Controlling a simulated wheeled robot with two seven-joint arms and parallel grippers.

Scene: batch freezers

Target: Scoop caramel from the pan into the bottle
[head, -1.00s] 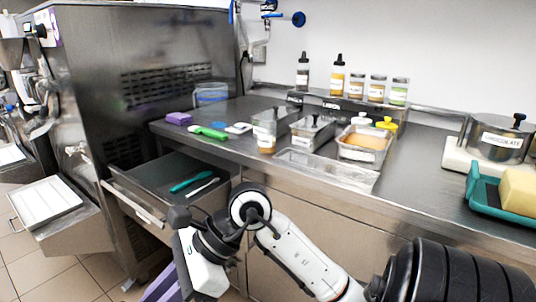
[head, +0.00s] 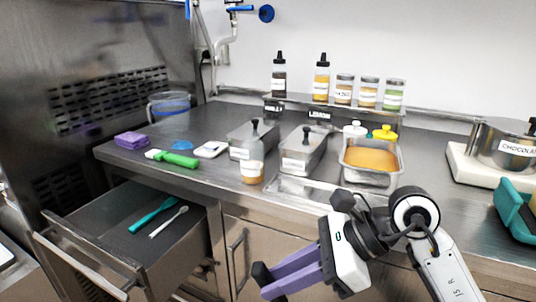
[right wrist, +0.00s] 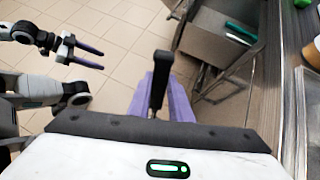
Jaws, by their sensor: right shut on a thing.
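A metal pan (head: 398,163) holding orange-brown caramel (head: 370,157) sits on the counter at the right of the head view. A small clear container (head: 252,172) with a label and orange-brown contents stands near the counter's front edge. Squeeze bottles with dark tops, one dark (head: 279,78) and one yellow (head: 321,80), stand on the back ledge. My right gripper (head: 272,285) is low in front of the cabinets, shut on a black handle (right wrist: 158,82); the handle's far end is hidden. My left gripper (right wrist: 90,54) shows in the right wrist view, open and empty over the floor.
An open drawer (head: 130,262) at left holds a teal spatula (head: 153,214) and a white spoon (head: 169,222). Lidded metal tins (head: 302,155), a green-handled tool (head: 180,160), a purple block (head: 131,139) and a chocolate pot (head: 508,148) are on the counter.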

